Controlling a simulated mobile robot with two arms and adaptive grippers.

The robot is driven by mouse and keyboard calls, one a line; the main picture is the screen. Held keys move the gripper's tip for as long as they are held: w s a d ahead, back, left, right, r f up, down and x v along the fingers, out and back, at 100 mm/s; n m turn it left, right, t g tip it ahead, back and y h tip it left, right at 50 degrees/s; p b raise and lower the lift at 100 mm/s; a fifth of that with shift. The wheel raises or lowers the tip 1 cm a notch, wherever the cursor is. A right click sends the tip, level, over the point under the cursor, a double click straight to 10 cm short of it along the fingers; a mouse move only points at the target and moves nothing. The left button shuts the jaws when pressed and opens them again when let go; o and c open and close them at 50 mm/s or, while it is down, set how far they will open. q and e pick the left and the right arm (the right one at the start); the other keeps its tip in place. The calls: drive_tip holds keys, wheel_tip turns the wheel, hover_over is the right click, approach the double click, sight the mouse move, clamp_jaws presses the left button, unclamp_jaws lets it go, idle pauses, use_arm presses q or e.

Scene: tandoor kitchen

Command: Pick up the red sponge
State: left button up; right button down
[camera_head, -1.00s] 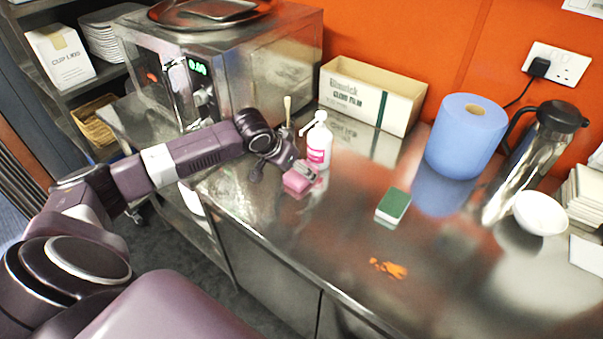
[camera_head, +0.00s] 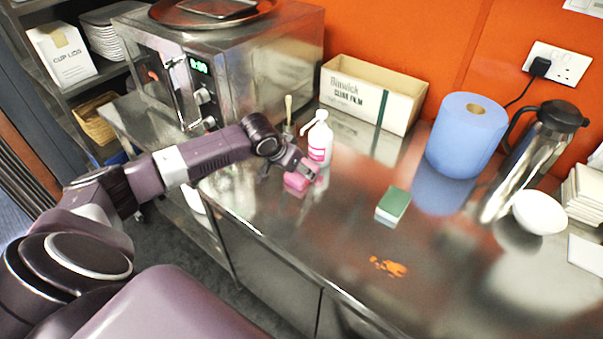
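The red sponge (camera_head: 296,182), pinkish red in this light, is low at the steel counter, left of the green-topped sponge and in front of the white pump bottle. My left gripper (camera_head: 301,169) is right at it, reaching down from the left and covering part of its top. The fingers are small and partly merge with the sponge and its reflection, so I cannot tell whether they are closed on it. My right gripper is not in view.
The pump bottle (camera_head: 319,140) stands close behind my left gripper. A green-and-white sponge (camera_head: 393,204) and an orange spill (camera_head: 388,267) lie to the right. A blue paper roll (camera_head: 466,136), metal jug (camera_head: 530,160) and white bowl (camera_head: 539,212) stand farther right. An oven (camera_head: 235,75) is behind.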

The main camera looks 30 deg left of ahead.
use_arm(q)
drive_tip(key=shift+s+r+b, duration=0.15)
drive_tip(key=shift+r+b, duration=0.15)
drive_tip(key=shift+b, duration=0.1)
wheel_tip(320, 180, up, 6)
drive_tip(key=shift+f+b, duration=0.1)
drive_tip(key=shift+b, duration=0.6)
drive_tip(key=s+a+b, duration=0.1)
drive_tip(key=s+b, duration=0.4)
drive_tip(key=s, duration=1.4)
drive_tip(key=shift+s+a+r, duration=0.25)
drive_tip(key=shift+s+r, duration=0.05)
drive_tip(key=shift+s, duration=0.05)
